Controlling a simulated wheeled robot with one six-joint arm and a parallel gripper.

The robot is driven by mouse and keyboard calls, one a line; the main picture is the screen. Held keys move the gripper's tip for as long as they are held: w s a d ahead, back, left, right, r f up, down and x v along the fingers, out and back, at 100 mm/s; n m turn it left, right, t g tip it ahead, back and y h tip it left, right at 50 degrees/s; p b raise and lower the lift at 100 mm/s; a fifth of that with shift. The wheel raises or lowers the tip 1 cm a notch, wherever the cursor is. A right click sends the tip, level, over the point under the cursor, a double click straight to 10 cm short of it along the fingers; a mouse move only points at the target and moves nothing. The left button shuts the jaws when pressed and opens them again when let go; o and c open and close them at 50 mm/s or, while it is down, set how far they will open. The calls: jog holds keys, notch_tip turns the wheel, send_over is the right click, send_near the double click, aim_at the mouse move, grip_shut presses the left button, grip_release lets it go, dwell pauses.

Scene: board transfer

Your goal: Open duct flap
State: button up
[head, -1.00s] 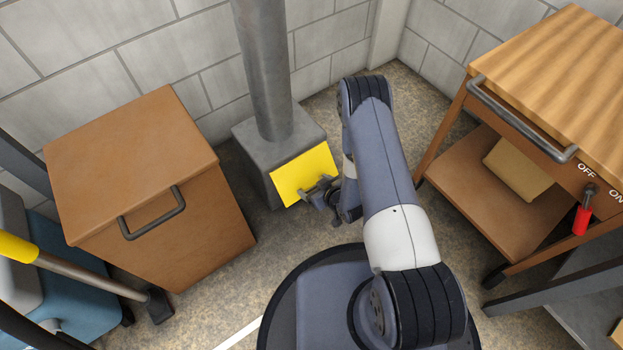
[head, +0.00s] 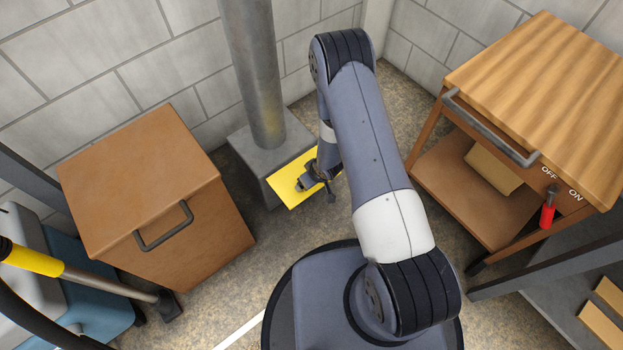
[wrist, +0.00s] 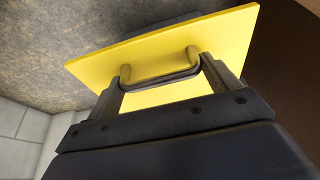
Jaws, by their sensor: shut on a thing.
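The yellow duct flap (head: 287,184) is on the front of the grey duct box (head: 262,150) at the foot of the metal pipe. It looks tilted outward from the box; the opening behind it is hidden. In the wrist view the flap (wrist: 215,38) fills the upper middle, with its U-shaped handle (wrist: 165,80) on its face. My gripper (head: 312,183) is at the flap's right part in the head view. In the wrist view my gripper (wrist: 166,84) is shut on the handle, one finger at each end of it.
A brown cabinet (head: 140,180) stands left of the duct. A wooden cart (head: 545,85) with a red-handled switch (head: 548,208) stands to the right. A yellow-gripped pole (head: 35,260) is at the lower left. Bare floor (head: 225,270) lies between the cabinet and my base.

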jog(key=shift+w+a+r+p, duration=0.2)
jog(key=shift+w+r+p, duration=0.1)
jog(key=shift+r, duration=0.3)
jog(key=shift+w+a+r+p, duration=0.15)
jog(key=shift+w+r+p, duration=0.15)
jog(key=shift+r, duration=0.3)
jog(key=o, duration=1.2)
jog(key=shift+o, duration=0.2)
jog(key=shift+s, duration=0.15)
jog(key=p+v, duration=0.3)
jog(key=v, duration=0.7)
jog(key=shift+r, duration=0.35)
jog(key=shift+s+d+f, duration=0.1)
